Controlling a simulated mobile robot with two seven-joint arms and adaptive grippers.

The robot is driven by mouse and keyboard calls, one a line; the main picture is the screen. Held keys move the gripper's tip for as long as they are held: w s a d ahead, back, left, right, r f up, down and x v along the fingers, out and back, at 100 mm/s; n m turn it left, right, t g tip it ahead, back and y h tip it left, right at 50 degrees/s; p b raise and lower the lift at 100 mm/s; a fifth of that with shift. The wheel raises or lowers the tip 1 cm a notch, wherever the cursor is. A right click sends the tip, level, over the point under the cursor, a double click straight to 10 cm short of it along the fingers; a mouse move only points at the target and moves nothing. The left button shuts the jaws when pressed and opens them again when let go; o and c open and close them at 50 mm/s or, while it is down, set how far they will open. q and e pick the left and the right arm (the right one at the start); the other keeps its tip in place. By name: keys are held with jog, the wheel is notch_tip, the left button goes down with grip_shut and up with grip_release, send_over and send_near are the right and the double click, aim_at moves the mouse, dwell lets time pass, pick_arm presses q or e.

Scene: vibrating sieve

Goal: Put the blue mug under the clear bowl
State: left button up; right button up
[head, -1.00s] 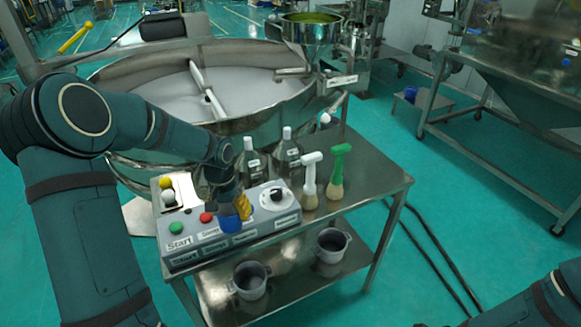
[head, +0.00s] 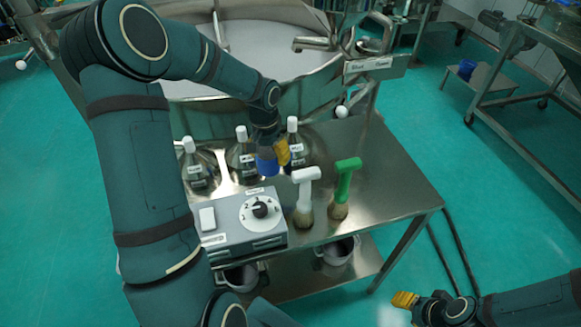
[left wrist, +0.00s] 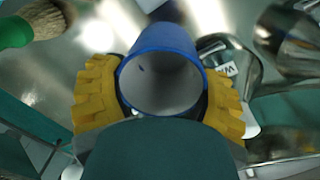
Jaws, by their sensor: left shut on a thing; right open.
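The blue mug (head: 266,164), white inside, is held in my left gripper (head: 282,152), above the steel table, in front of the bottles. In the left wrist view the mug (left wrist: 160,42) sits between the two yellow fingers of my left gripper (left wrist: 162,98), its open mouth facing the camera. My right gripper (head: 418,304) is at the lower right, open and empty, away from the table. I cannot make out a clear bowl in either view.
The steel table (head: 400,190) carries a control box (head: 245,224), several bottles (head: 243,160), a white brush (head: 305,190) and a green brush (head: 345,188). The large round sieve (head: 285,62) stands behind. The table's right part is clear.

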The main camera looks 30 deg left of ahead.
aim_at(271, 167)
pick_arm(q)
jog(key=shift+w+f, duration=0.1)
jog(key=shift+w, duration=0.2)
jog(key=f, duration=0.5)
jog(key=shift+s, duration=0.2)
jog(key=shift+w+f, duration=0.1)
jog(key=shift+f, duration=2.25)
jog(key=o, duration=1.2)
jog(key=shift+r, duration=0.15)
